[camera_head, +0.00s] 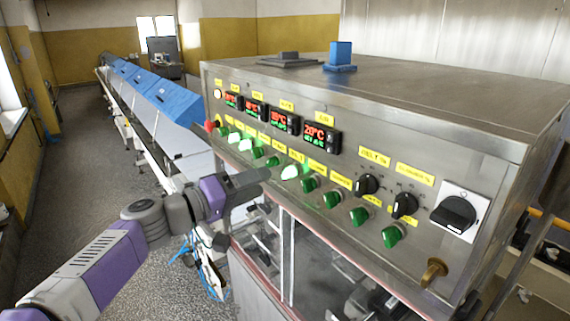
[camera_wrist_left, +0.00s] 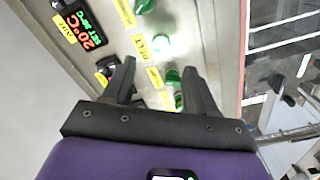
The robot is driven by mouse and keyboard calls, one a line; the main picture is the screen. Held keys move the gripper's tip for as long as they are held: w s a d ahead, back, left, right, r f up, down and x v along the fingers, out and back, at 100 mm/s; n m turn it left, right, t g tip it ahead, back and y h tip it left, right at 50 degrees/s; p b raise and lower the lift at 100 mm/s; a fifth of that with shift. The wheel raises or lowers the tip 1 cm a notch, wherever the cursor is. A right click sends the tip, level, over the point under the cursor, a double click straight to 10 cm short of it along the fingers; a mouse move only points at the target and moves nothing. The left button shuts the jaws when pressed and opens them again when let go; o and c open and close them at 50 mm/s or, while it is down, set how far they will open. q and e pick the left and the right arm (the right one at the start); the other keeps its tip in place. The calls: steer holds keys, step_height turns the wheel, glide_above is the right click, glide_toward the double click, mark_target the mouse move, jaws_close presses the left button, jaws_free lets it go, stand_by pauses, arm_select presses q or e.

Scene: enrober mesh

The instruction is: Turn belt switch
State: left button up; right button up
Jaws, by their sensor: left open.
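The belt switch (camera_head: 291,171) is a green knob, lit bright, in the row of knobs on the steel control panel (camera_head: 240,180). My left gripper (camera_head: 264,175) is open and empty in front of the panel, just left of the lit knob in the head view. In the wrist view its two dark fingers (camera_wrist_left: 160,82) point at the panel, with a yellow label and green knobs beyond the gap. I see no contact. My right gripper is not in view.
Other green knobs (camera_head: 332,198) flank the switch closely. Black selectors (camera_head: 367,184), a large black rotary switch (camera_head: 453,214) and a red button (camera_head: 210,126) share the panel. Temperature displays (camera_head: 285,121) are above. A conveyor with blue covers (camera_head: 170,98) runs back left.

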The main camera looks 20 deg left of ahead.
mark_target(284, 175)
arm_select(q)
steer(key=p+x, duration=0.2)
steer(key=x, duration=0.4)
steer(key=shift+w+d+f, duration=0.1)
steer(key=shift+w+d, duration=0.15)
steer(key=shift+c, duration=0.4)
steer(key=c, duration=1)
